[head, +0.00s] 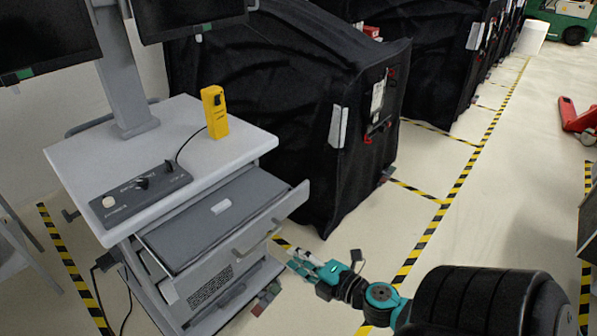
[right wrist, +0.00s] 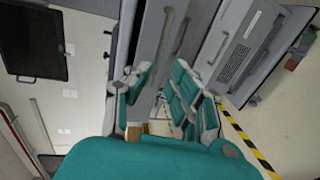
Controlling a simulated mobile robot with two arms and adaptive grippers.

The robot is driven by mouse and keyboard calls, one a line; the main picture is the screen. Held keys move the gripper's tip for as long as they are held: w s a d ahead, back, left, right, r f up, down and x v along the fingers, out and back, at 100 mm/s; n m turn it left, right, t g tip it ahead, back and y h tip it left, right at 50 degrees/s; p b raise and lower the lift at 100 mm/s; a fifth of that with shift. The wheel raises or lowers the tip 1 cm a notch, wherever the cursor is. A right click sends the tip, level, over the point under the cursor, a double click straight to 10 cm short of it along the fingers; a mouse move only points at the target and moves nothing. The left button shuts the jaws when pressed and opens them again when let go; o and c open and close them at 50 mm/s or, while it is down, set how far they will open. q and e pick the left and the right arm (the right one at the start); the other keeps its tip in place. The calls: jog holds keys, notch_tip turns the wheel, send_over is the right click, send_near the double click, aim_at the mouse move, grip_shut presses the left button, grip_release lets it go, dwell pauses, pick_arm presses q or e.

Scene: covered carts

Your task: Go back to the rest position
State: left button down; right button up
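My right gripper (head: 304,265) is low in the middle of the head view, just right of the grey workstation cart (head: 218,262) and apart from its pulled-out drawer (head: 232,212). In the right wrist view its fingers stand apart, with nothing seen held between them (right wrist: 158,100). My left gripper is not in view.
A yellow handheld device (head: 214,112) and a grey control box (head: 138,191) are on the cart top (head: 165,135). Black covered carts (head: 290,95) stand behind. Yellow-black floor tape (head: 461,178) runs along an open aisle, with a red pallet jack (head: 578,118) at far right.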

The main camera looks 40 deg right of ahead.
dwell(0.3)
jog(key=s+d+f+m+g+h, duration=0.1)
jog(key=s+f+m+g, duration=0.3)
jog(key=f, duration=0.9)
jog(key=s+d+f+m+g+h, duration=0.15)
jog(key=s+f+m, duration=0.3)
jog(key=f, duration=0.95)
jog(key=s+a+f+m+g, duration=0.2)
jog(key=s+a+f+g, duration=0.1)
jog(key=s+f, duration=0.4)
jog(key=s+a+f+m+g+y, duration=0.1)
jog(key=s+a+f+m+g, duration=0.2)
jog(key=s+a+f, duration=0.3)
jog(key=s+a+f+m+g, duration=0.3)
jog(key=s+a+f, duration=0.2)
jog(key=s, duration=0.5)
notch_tip(320, 180, down, 3)
jog(key=shift+s+r, duration=0.15)
